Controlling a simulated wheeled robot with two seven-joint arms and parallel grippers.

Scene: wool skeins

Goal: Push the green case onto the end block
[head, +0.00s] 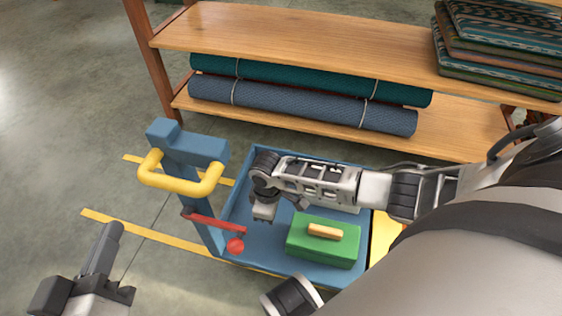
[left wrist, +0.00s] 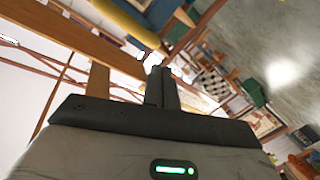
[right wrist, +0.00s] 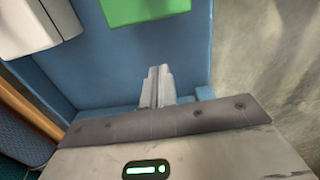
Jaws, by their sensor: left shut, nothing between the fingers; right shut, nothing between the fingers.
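The green case (head: 323,240) with a pale wooden handle lies on the bed of a blue cart (head: 240,210). It also shows at the top of the right wrist view (right wrist: 145,9). My right gripper (head: 264,211) is shut and empty, over the bed to the left of the case and apart from it in the picture. Its closed fingers show in the right wrist view (right wrist: 157,85). My left gripper (head: 108,238) is shut and empty, left of the cart. A yellow surface (head: 383,236) lies at the cart's right end, partly behind my right arm; I cannot tell whether it is the end block.
The cart has a blue post with a yellow handle (head: 180,187) and a red lever (head: 235,245) at its left. A wooden shelf (head: 300,45) with rolled textiles (head: 300,105) and a folded stack (head: 500,45) stands behind. Floor at left is clear, with yellow lines.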

